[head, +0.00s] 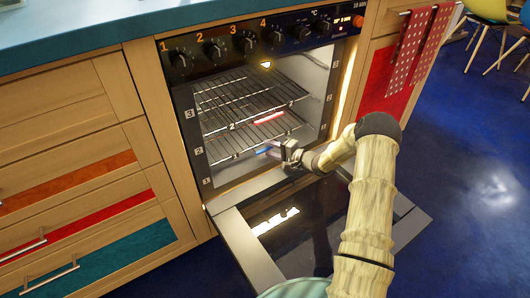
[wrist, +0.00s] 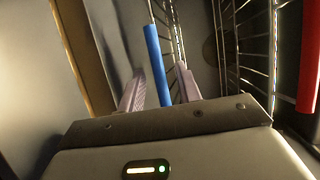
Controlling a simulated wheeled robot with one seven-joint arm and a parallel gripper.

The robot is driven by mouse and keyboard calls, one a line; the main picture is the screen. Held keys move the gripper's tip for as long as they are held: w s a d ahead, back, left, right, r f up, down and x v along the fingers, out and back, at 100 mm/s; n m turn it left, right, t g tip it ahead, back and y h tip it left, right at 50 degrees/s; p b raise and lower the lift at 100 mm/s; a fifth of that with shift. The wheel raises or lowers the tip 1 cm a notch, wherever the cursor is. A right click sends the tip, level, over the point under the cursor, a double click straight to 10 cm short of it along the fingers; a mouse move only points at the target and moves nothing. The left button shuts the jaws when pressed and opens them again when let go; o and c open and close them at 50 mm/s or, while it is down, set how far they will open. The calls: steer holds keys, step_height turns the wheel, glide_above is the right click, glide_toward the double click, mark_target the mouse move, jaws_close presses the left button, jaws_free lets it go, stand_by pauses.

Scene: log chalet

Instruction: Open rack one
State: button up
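The oven (head: 262,70) stands with its door (head: 300,225) folded down. Inside are wire racks. An upper rack (head: 240,92) has a red bar (head: 268,117) at its front, and a lower rack (head: 228,141) has a blue bar (head: 264,150). My gripper (head: 278,151) is at the oven mouth beside the blue bar. In the wrist view my gripper (wrist: 160,82) is open, with the blue bar (wrist: 155,60) between its two fingers and a gap visible on each side. The red bar (wrist: 309,60) is off to the right. I cannot tell which rack is number one.
Numbered marks run down the oven's left frame (head: 195,140). The lowered door lies under my arm. Wooden drawers (head: 75,180) stand to the left. A cabinet with a red panel and hanging red towels (head: 408,55) stands right. Blue floor (head: 470,190) is open at the right.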

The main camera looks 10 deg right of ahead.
steer(key=shift+b+x, duration=0.5)
steer(key=shift+x, duration=1.05)
steer(key=shift+s, duration=0.1)
jaws_close()
steer(key=shift+s+d, duration=0.1)
steer(key=shift+s, duration=0.05)
